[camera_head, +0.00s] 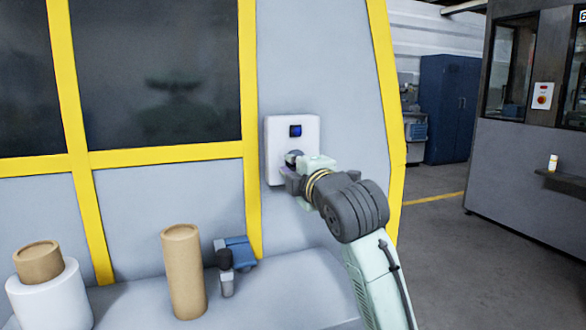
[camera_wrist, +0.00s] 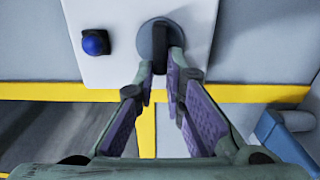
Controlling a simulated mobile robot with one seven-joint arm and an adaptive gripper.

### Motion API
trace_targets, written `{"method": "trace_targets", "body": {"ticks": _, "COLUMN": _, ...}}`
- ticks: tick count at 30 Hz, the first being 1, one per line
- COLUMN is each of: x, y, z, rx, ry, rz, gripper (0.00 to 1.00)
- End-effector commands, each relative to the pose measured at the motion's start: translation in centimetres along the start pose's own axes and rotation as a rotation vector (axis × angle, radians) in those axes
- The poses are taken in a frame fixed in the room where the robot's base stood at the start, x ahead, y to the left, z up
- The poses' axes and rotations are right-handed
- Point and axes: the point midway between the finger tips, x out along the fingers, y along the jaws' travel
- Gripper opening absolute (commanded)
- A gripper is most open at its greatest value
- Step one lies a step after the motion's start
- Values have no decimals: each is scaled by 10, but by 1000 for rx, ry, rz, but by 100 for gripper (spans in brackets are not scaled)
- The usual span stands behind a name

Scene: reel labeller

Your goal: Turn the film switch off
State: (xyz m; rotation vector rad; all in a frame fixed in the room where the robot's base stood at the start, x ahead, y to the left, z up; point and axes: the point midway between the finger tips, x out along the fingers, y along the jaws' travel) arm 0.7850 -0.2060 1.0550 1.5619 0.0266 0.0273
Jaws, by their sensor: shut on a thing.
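The film switch is a rotary knob with a black grip bar (camera_wrist: 159,50) on a round grey base, on a white panel (camera_head: 305,125). The panel is fixed to the grey machine wall and also shows in the wrist view (camera_wrist: 115,65). My gripper (camera_wrist: 161,70) reaches the knob from the front and is shut on its black bar. The bar runs roughly up and down in the wrist view. In the head view my gripper (camera_head: 291,170) hides much of the knob.
A yellow frame (camera_head: 248,90) borders dark windows left of the panel. On the ledge (camera_head: 255,312) below stand a brown tube (camera_head: 183,272), a white roll (camera_head: 50,300) with a brown core, and a blue-grey device (camera_head: 236,252). Open floor lies to the right.

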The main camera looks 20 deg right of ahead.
Motion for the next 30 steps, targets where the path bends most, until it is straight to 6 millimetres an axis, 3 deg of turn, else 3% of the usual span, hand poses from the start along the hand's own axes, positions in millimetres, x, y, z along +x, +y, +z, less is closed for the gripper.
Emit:
{"method": "trace_targets", "body": {"ticks": 12, "x": 0, "y": 0, "z": 0, "rx": -8, "ry": 0, "rz": -1, "gripper": 0}}
{"method": "trace_targets", "body": {"ticks": 13, "x": 0, "y": 0, "z": 0, "rx": -8, "ry": 0, "rz": -1, "gripper": 13}}
{"method": "trace_targets", "body": {"ticks": 21, "x": 0, "y": 0, "z": 0, "rx": -7, "ry": 0, "rz": -1, "gripper": 31}}
{"method": "trace_targets", "body": {"ticks": 30, "x": -1, "y": 0, "z": 0, "rx": -6, "ry": 0, "rz": 0, "gripper": 31}}
